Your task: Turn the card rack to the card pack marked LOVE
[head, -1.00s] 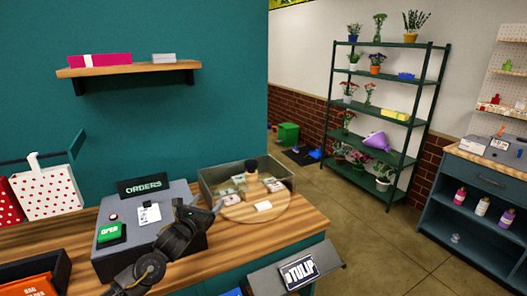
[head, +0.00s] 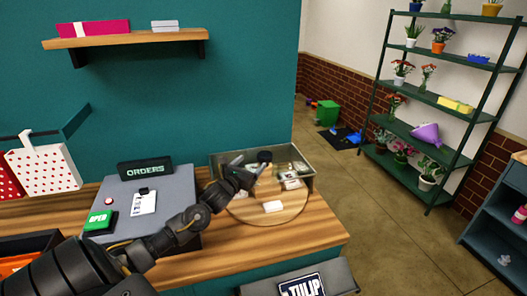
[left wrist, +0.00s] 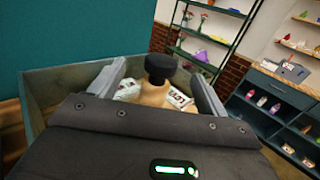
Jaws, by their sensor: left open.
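The card rack (head: 290,208) is a round wooden turntable with a post and black knob (head: 265,156), set partly inside an open-topped box on the counter. Several card packs stand around its post. A white card pack (left wrist: 178,97) with dark lettering is just right of the post in the left wrist view; I cannot read its mark surely. My left gripper (head: 248,167) is open and empty. In the left wrist view its fingers (left wrist: 158,88) appear on either side of the post and knob. The right gripper is out of view.
The box (head: 218,160) has raised walls around the rack's back. The ORDERS stand (head: 176,208) with a green OPEN sign is left on the wooden counter. A TULIP sign (head: 301,288) is at the front. A plant shelf (head: 432,103) stands beyond open floor.

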